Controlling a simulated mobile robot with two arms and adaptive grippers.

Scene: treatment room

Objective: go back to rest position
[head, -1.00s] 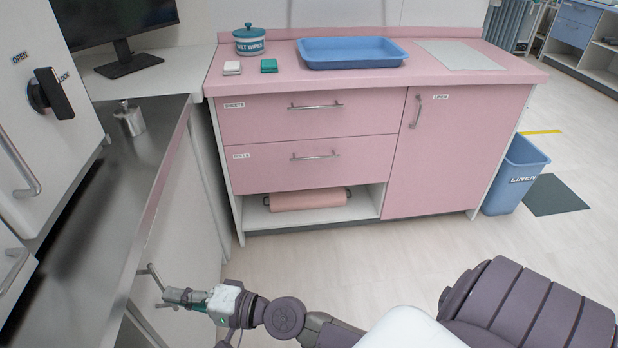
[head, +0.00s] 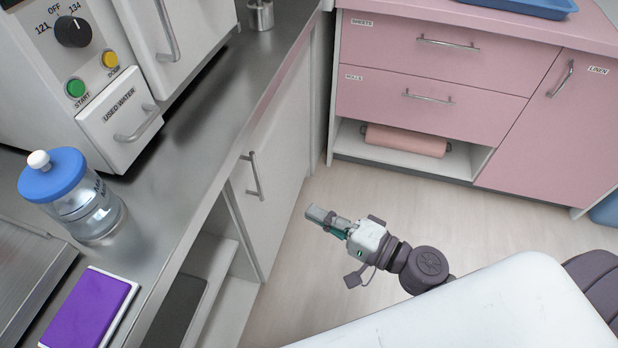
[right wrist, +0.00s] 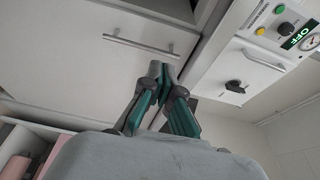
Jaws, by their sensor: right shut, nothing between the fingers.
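My right gripper (head: 322,216) is in the middle of the head view, held over the floor in front of a white cabinet door under the steel counter. It points to the left and its fingers are shut with nothing between them. In the right wrist view its closed fingertips (right wrist: 165,70) show near a white door with a bar handle (right wrist: 138,46). I cannot tell from that view whether they touch the door. My left gripper is not in view.
The steel counter (head: 190,150) holds a blue-lidded bottle (head: 92,215), a purple pad (head: 88,308) and a machine with a dial (head: 73,31). The pink cabinet (head: 430,75) stands behind, with a pink roll (head: 405,140) on its shelf. Floor (head: 350,190) between is clear.

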